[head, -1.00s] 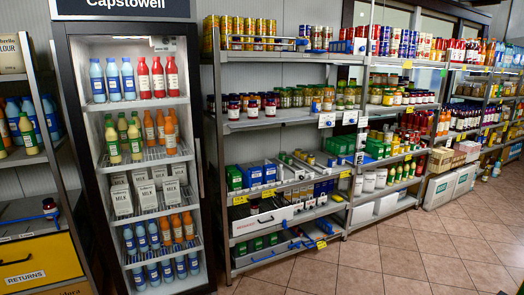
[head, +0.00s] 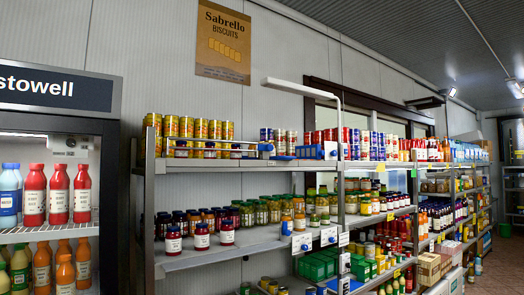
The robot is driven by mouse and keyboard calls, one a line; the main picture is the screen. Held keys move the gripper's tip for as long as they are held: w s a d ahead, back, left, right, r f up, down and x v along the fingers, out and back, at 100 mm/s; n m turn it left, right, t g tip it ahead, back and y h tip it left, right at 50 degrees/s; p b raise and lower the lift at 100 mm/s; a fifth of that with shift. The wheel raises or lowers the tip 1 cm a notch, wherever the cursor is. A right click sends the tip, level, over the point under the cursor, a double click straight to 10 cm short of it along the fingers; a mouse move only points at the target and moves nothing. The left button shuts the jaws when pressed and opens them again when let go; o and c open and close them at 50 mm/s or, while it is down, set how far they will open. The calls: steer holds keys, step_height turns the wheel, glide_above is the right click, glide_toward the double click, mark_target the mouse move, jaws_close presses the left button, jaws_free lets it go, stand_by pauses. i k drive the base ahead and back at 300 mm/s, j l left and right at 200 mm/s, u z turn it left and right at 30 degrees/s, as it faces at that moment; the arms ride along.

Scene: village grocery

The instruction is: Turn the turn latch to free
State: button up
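I cannot pick out a turn latch for certain. Two small white plates with blue parts hang at the front edge of the middle shelf, a left plate (head: 301,242) and a right plate (head: 328,236). They are too small to tell whether either carries a latch or how it is turned. More blue fittings (head: 318,152) sit along the top shelf's front edge. My gripper and arm are not in view.
A grey shelf rack (head: 200,258) holds cans and jars. A drinks fridge (head: 108,170) stands at the left. A biscuit poster (head: 223,42) hangs above. More stocked shelves run back to the right; a strip of floor (head: 485,245) shows there.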

mark_target(270, 146)
steer(key=i, duration=0.45)
steer(key=i+j+z, duration=0.1)
steer(key=i, duration=0.4)
